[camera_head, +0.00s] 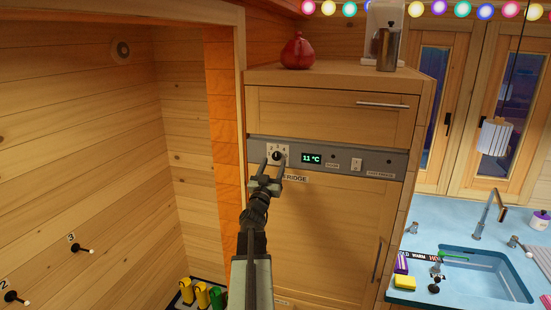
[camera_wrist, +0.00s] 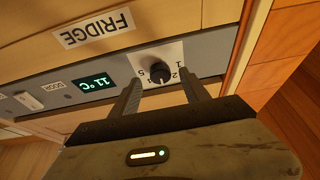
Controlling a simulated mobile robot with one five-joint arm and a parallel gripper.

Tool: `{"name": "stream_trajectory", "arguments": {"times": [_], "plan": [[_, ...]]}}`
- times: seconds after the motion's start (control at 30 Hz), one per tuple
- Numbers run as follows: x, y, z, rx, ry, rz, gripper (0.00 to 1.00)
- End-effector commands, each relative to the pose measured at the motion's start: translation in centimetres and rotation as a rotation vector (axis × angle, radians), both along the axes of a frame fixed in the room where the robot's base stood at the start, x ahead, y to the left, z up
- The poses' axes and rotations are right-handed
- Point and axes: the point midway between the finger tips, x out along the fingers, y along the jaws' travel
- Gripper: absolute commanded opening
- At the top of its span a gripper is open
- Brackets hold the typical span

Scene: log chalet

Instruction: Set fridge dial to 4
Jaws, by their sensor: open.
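The fridge dial (camera_head: 277,155) is a black knob on a white numbered plate, at the left end of the grey control panel. In the wrist view the dial (camera_wrist: 161,73) lies just beyond my fingertips, and the picture is turned upside down. The numbers 1, 2 and 5 show around it; the exact pointer setting is too small to tell. My gripper (camera_head: 274,168) is open, its fingers to either side of and just short of the dial; it also shows in the wrist view (camera_wrist: 161,84). The display (camera_head: 311,158) reads 11 °C.
A white switch (camera_head: 356,165) sits further right on the panel. The FRIDGE label (camera_wrist: 92,28) shows in the wrist view. A sink (camera_head: 475,275) is at the lower right.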

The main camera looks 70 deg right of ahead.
Motion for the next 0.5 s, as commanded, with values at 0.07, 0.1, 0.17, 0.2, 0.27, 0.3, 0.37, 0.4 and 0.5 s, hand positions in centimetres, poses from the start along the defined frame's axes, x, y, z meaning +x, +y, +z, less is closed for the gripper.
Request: {"name": "stream_trajectory", "arguments": {"times": [0.07, 0.1, 0.17, 0.2, 0.27, 0.3, 0.37, 0.4, 0.5], "plan": [[0.2, -1.5, 0.9, 0.000, 0.000, 0.000, 0.54], [0.2, -1.9, 1.0, 0.000, 0.000, 0.000, 0.54], [0.1, -2.1, 1.0, 0.000, 0.001, 0.000, 0.54], [0.1, -2.2, 1.0, 0.000, 0.001, 0.000, 0.54], [0.1, -2.1, 0.9, 0.000, 0.001, 0.000, 0.54], [0.1, -2.1, 0.9, 0.000, 0.001, 0.000, 0.54], [0.1, -2.1, 0.9, 0.000, 0.001, 0.000, 0.54], [0.1, -2.1, 0.9, 0.000, 0.001, 0.000, 0.45], [0.1, -2.1, 0.9, 0.000, 0.001, 0.000, 0.18]]}}
